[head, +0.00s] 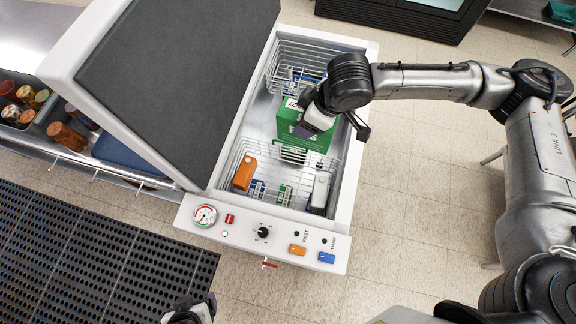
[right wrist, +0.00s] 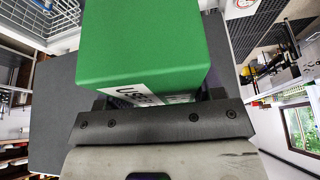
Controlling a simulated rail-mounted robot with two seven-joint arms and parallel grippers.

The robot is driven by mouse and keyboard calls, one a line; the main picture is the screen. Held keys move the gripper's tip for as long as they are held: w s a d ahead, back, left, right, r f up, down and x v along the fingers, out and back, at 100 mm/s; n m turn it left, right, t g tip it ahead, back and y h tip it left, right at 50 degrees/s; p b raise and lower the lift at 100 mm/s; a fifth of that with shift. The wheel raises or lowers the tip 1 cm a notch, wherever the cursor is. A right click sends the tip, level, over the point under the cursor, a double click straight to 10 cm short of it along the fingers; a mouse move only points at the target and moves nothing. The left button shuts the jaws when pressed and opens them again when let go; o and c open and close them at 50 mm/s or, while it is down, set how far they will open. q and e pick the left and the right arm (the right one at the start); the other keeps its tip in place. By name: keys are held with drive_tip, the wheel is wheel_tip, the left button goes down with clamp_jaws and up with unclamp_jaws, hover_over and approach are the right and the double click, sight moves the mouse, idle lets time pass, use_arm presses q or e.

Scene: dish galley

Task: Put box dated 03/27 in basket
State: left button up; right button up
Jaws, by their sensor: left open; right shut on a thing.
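A green box (head: 292,117) with a white label is held between the fingers of my right gripper (head: 318,118), over the open machine bay. It fills the upper middle of the right wrist view (right wrist: 140,45). The label shows part of "USE B…"; no date is readable. A front wire basket (head: 285,178) holds an orange box (head: 244,174) and a pale box (head: 320,190). A rear wire basket (head: 290,55) is partly hidden by my arm and the green box. My left gripper (head: 190,308) is open at the bottom edge, away from the baskets, mostly cut off.
A large hood (head: 180,60) with a dark panel stands left of the bay. A control panel (head: 262,232) with a gauge and buttons runs along the front. Several jars (head: 66,136) are at far left. A black perforated mat (head: 90,260) lies below them.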

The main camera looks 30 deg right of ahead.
drive_tip(key=s+d+f+n+g+y+b, duration=0.15)
drive_tip(key=f+n+b, duration=0.35)
drive_tip(key=f+b, duration=0.9)
drive_tip(key=d+f+n+g+b, duration=0.25)
drive_tip(key=f+n+b, duration=0.3)
drive_tip(key=f, duration=1.65)
drive_tip(key=shift+t, duration=0.3)
drive_tip(key=shift+w+a+f+b, duration=0.7)
drive_tip(key=shift+w+a+f, duration=0.45)
drive_tip(key=shift+a+f, duration=0.55)
drive_tip(key=shift+w+a+f+b, duration=0.7)
drive_tip(key=shift+w+a+f, duration=0.55)
drive_tip(key=shift+f, duration=0.85)
drive_tip(key=shift+w+a+f+b, duration=0.7)
drive_tip(key=shift+w+a+f, duration=0.3)
drive_tip(key=shift+a+f, duration=0.75)
drive_tip(key=shift+d+f, duration=0.15)
drive_tip(key=shift+d, duration=0.05)
drive_tip(key=shift+f, duration=0.1)
drive_tip(key=o, duration=0.7)
drive_tip(key=shift+f, duration=0.15)
drive_tip(key=o, duration=0.5)
